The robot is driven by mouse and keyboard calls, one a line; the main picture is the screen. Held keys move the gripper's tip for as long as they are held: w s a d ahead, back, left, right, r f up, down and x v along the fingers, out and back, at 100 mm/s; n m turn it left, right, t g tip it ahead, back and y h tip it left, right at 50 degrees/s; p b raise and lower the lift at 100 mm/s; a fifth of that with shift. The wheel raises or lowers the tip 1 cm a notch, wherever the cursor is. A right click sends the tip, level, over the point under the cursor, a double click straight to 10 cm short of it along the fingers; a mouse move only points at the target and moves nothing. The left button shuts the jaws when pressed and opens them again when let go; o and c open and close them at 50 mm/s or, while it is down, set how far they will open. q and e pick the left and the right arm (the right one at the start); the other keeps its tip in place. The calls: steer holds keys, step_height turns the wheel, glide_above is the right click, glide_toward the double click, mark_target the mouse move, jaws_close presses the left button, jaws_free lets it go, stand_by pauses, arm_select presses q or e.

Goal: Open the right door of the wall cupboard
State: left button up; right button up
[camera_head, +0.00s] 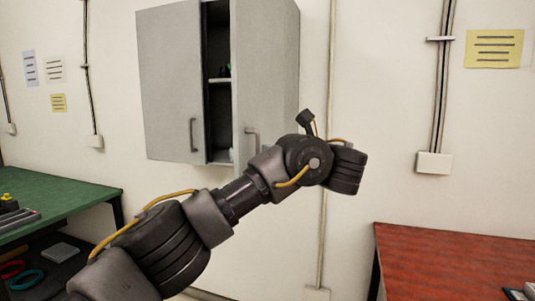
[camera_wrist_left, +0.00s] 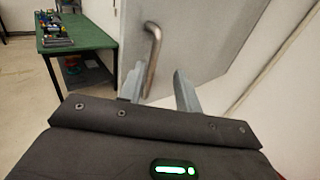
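The grey wall cupboard hangs on the white wall in the head view. Its left door (camera_head: 170,85) is shut flat. Its right door (camera_head: 262,65) stands ajar, and a dark gap with a shelf shows between the doors. The right door's bar handle (camera_head: 252,141) is near its free edge; it also shows in the left wrist view (camera_wrist_left: 152,58). My left gripper (camera_wrist_left: 160,88) is open, its fingers apart just below and around the handle's lower end. I cannot tell whether they touch it. In the head view my left arm's wrist hides this gripper. My right gripper is not in view.
A green table (camera_head: 60,208) with items stands at the left, and a red-topped table (camera_head: 450,262) at the right. Conduits (camera_head: 440,90) and paper notes (camera_head: 494,48) are on the wall. Small items sit on the cupboard shelf (camera_head: 220,80).

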arm_select(q)
steer(key=shift+v, duration=1.15)
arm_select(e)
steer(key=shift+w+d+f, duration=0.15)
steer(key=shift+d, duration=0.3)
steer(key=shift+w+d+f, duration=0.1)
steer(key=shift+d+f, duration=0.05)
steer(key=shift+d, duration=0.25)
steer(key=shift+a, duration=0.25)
